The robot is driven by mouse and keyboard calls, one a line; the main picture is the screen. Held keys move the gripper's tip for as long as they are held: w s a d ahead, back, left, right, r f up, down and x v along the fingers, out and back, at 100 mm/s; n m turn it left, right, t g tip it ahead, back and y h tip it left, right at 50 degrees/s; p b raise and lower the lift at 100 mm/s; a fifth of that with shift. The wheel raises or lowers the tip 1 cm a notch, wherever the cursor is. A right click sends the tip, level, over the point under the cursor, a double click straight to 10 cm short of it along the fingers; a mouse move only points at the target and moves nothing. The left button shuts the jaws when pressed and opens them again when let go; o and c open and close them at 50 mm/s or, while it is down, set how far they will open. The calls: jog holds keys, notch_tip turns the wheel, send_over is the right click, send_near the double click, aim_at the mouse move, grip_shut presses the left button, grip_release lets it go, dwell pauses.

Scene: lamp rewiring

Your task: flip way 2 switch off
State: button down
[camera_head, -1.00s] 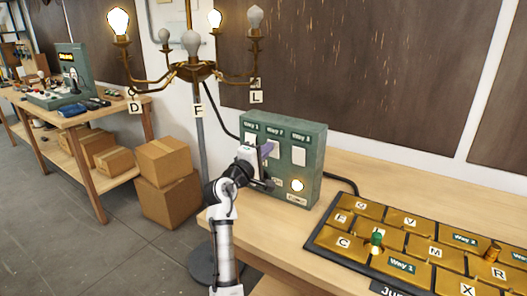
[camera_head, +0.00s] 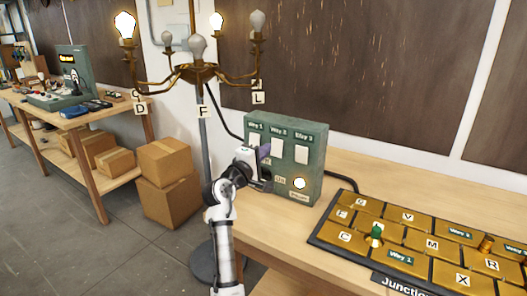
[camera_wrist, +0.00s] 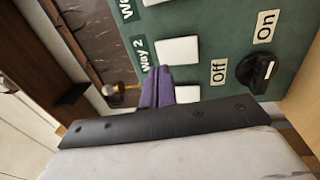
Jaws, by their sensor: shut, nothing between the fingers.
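The green switch box (camera_head: 312,172) stands on the bench with labels Way 1, Way 2 and Way 3 above white switches. The Way 2 switch (camera_head: 277,148) is in the middle; in the wrist view it is the upper white rocker (camera_wrist: 177,50), beside its label. My gripper (camera_head: 264,151) is shut and empty, its purple fingers in front of the box, left of the Way 2 switch. In the wrist view the fingertips (camera_wrist: 160,70) lie at that rocker's lower edge and partly cover another white switch (camera_wrist: 187,94). Contact cannot be told.
A black knob (camera_wrist: 258,70) with Off and On labels and a lit round lamp (camera_head: 299,183) are low on the box. The junction board (camera_head: 405,235) lies right on the bench.

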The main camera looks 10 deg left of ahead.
jog(key=r+b+v, duration=0.2)
jog(key=b+v, duration=0.1)
jog(key=v, duration=0.7)
jog(key=shift+s, duration=0.2)
jog(key=shift+a+r, duration=0.15)
jog(key=shift+r, duration=0.1)
